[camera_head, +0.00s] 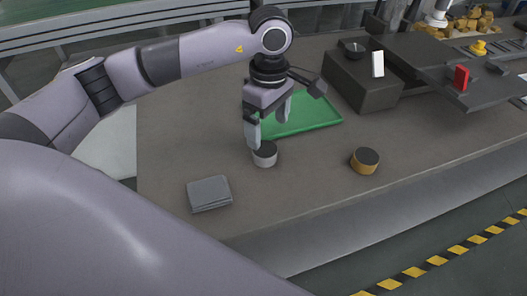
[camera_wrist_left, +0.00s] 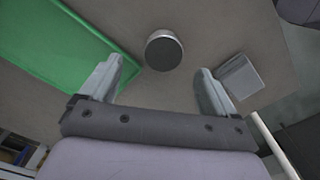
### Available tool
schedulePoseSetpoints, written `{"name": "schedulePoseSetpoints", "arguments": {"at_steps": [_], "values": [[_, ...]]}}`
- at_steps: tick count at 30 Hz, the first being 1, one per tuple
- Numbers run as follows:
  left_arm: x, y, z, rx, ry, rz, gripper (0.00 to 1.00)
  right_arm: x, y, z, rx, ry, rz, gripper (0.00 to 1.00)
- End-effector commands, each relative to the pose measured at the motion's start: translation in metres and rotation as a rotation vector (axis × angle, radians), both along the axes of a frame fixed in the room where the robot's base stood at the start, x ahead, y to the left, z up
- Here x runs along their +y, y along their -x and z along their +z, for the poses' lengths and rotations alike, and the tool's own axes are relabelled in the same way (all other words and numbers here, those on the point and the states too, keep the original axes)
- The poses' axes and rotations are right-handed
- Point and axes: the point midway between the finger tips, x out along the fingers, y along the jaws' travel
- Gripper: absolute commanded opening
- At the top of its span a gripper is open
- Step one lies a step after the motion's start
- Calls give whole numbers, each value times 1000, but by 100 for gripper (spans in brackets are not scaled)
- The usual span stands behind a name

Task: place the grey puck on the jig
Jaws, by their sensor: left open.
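The grey puck (camera_head: 264,158), a short light-grey cylinder with a dark top, stands upright on the brown table. It also shows in the left wrist view (camera_wrist_left: 164,53), beyond the fingertips and not between them. My left gripper (camera_head: 267,131) is open and empty above the table, close to the puck, with its fingers pointing down; both fingers show apart in the left wrist view (camera_wrist_left: 159,72). A flat grey square block (camera_head: 208,194) lies left of and nearer than the puck; I cannot tell whether it is the jig. My right gripper is out of view.
A green mat or tray (camera_head: 318,119) lies behind the gripper. A brass-coloured puck with a dark top (camera_head: 364,161) stands to the right. A dark box (camera_head: 362,88) and a raised shelf with a red item (camera_head: 461,77) stand at the back right. The front middle is clear.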

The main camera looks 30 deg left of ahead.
Motion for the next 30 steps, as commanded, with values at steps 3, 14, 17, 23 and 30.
{"name": "schedulePoseSetpoints", "arguments": {"at_steps": [3,14,17,23,30], "values": [[0,2,-14,5,1,1,90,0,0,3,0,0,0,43],[2,6,-61,6,3,1,90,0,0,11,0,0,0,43],[2,6,-65,4,5,0,90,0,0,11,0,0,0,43],[2,5,-66,4,5,0,87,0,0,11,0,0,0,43],[2,5,-65,3,5,0,15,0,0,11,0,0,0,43]]}}
